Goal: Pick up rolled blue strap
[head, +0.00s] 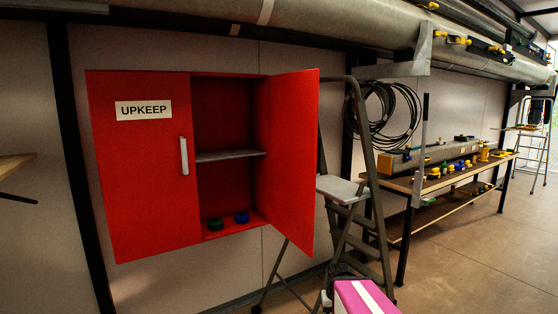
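The rolled blue strap (242,217) is a small, dark blue round roll in the head view. It rests on the bottom of the red wall cabinet (144,200), in the open right half. A dark green roll (215,224) sits just left of it. The cabinet's right door (288,160) stands swung open, and its left door is closed. I cannot make out my gripper in this view, and nothing touches the blue strap.
A grey shelf (230,155) crosses the cabinet above the rolls. A stepladder (375,215) stands right of the open door. A workbench (400,186) with several small items runs along the wall farther right. The floor (475,265) at the right is clear.

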